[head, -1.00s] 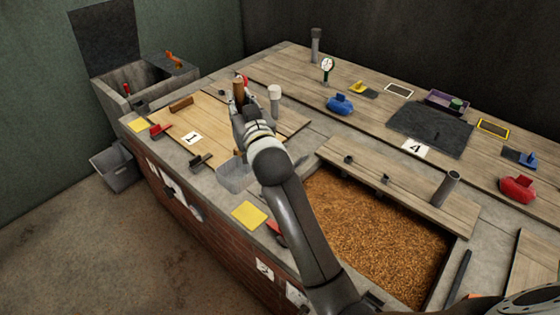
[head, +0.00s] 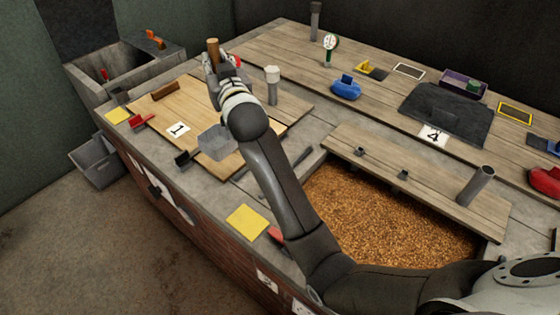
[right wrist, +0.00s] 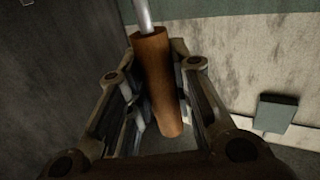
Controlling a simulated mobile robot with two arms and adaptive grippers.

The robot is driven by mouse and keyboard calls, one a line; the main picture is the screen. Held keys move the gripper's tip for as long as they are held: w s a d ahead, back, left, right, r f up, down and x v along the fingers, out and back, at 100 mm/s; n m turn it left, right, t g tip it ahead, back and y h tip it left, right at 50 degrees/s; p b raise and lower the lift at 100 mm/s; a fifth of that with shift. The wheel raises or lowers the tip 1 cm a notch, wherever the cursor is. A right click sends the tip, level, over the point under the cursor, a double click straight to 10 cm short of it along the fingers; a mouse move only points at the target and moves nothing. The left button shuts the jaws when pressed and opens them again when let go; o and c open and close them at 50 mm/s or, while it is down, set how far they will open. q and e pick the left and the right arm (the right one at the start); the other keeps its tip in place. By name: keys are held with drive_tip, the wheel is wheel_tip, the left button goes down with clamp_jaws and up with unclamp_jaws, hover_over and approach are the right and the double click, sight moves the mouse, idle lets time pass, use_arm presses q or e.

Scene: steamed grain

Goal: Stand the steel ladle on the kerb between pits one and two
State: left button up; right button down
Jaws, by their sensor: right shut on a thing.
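My right gripper (head: 213,72) is shut on the brown wooden handle (head: 213,48) of the steel ladle, above the pit-one lid. The handle points up in the head view; it also fills the jaws in the right wrist view (right wrist: 155,80), with a thin steel shaft (right wrist: 143,15) beyond it. A grey, box-shaped bowl (head: 216,141), apparently the ladle's, shows below my gripper, over the lid's right part. My wrist hides the shaft between. The concrete kerb (head: 318,132) runs between the lid marked 1 (head: 160,115) and the open grain pit (head: 375,215). My left gripper is out of view.
A dark bar (head: 302,156) lies on the kerb. A pale-topped post (head: 272,85) stands at the lid's right. A plank (head: 420,180) with a grey cylinder (head: 482,180) lies behind the grain. A yellow square (head: 247,219) and a red piece (head: 275,236) are on the front edge.

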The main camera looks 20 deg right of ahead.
drive_tip(key=shift+w+f, duration=0.2)
drive_tip(key=shift+f, duration=0.4)
drive_tip(key=shift+d+f+b, duration=0.1)
drive_tip(key=shift+b, duration=0.2)
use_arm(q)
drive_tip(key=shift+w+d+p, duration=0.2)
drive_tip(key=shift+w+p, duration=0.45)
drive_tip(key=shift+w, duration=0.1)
use_arm(e)
drive_tip(key=d+f, duration=1.2)
drive_tip(key=d, duration=0.1)
drive_tip(key=shift+s+d+f, duration=0.4)
drive_tip(key=shift+s, duration=0.05)
drive_tip(key=c, duration=1.3)
unclamp_jaws()
drive_tip(key=shift+f, duration=0.15)
